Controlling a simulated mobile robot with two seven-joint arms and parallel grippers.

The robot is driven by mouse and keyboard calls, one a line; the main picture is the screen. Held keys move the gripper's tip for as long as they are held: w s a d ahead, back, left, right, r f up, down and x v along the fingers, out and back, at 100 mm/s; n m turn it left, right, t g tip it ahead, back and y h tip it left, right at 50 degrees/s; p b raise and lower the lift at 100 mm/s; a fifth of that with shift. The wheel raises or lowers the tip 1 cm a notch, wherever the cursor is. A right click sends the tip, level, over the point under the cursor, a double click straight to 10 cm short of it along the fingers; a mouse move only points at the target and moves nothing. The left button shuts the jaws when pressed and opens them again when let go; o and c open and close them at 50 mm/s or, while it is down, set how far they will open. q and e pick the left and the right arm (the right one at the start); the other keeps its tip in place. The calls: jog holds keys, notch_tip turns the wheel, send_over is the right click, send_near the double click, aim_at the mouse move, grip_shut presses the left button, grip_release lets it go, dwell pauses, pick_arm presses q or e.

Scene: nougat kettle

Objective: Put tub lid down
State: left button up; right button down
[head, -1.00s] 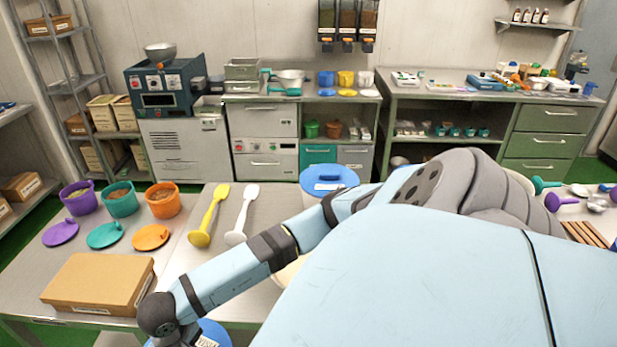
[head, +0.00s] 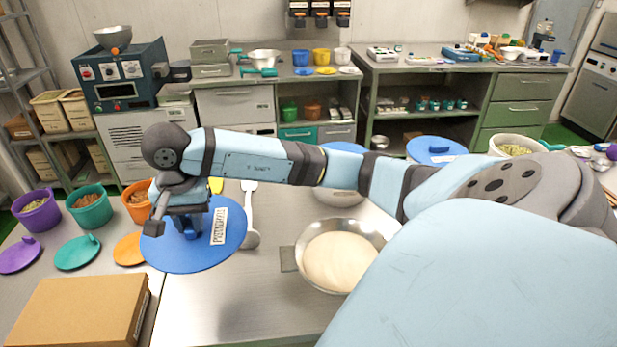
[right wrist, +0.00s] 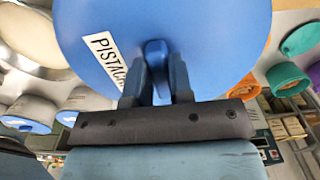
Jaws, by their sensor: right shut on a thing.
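The blue tub lid (head: 222,252), with a white pistachio label, is held level above the table by my right gripper (head: 188,222). In the right wrist view the gripper (right wrist: 160,85) is shut on the lid's raised handle, and the lid (right wrist: 205,30) fills the upper middle. An open tub with pale green contents (head: 512,147) stands at the right, partly behind my arm. Another blue lid (head: 437,146) sits on a tub left of it. My left gripper does not show.
A metal bowl of pale cream (head: 340,257) stands right of the held lid. Purple, teal and orange tubs (head: 90,208) with loose lids (head: 78,252) are at the left, and a cardboard box (head: 75,315) is in front. Bare table (head: 235,310) lies between box and bowl.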

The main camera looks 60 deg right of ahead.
jog(key=shift+r, duration=0.2)
jog(key=shift+f, duration=0.15)
notch_tip(320, 180, down, 15)
jog(key=shift+r+p, duration=0.1)
jog(key=shift+p, duration=0.75)
jog(key=shift+f, duration=0.55)
notch_tip(320, 180, down, 3)
jog(key=shift+f, duration=0.5)
